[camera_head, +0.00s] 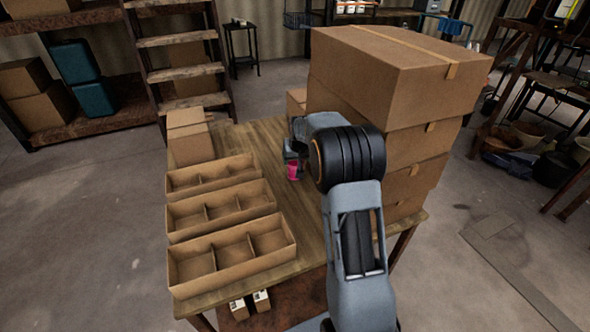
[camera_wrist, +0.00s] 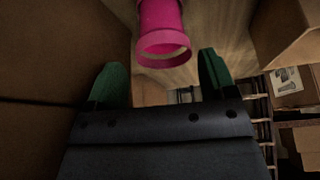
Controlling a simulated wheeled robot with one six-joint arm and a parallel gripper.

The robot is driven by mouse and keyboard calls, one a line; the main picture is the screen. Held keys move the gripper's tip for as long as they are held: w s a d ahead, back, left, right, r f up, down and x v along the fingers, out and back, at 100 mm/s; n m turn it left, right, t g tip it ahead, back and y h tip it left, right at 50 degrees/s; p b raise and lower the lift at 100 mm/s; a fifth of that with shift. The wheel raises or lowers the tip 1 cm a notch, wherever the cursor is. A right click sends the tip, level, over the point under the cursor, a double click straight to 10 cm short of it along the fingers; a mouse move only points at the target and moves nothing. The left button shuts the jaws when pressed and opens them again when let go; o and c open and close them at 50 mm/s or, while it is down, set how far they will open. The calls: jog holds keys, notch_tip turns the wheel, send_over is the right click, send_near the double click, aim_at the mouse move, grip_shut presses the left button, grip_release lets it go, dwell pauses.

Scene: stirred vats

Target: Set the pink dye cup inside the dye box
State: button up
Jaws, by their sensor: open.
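The pink dye cup (camera_head: 293,171) stands on the wooden table, to the right of the divided boxes. My gripper (camera_head: 292,157) is close to it in the head view and partly hides it. In the wrist view the pink cup (camera_wrist: 160,28) is just beyond the green fingertips of my gripper (camera_wrist: 162,78), roughly centred between them. The jaws are open and empty. Three open cardboard boxes with compartments stand at the table's left: a front one (camera_head: 232,279), a middle one (camera_head: 222,222) and a back one (camera_head: 211,184). I cannot tell which is the dye box. The compartments I see look empty.
A tall stack of closed cartons (camera_head: 395,75) stands close on the right of my arm. Small closed boxes (camera_head: 190,142) sit at the back left of the wooden table (camera_head: 265,140). A strip of bare tabletop lies between the divided boxes and the cup.

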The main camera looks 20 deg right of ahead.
aim_at(295, 161)
jog(key=shift+a+x, duration=0.1)
jog(key=shift+x, duration=1.3)
jog(key=shift+a+x, duration=0.15)
jog(key=shift+x, duration=1.25)
jog(key=shift+w, duration=0.1)
jog(key=shift+c, duration=0.4)
jog(key=c, duration=0.6)
jog(key=shift+d, duration=0.1)
jog(key=shift+c, duration=0.8)
jog(key=shift+r, duration=0.15)
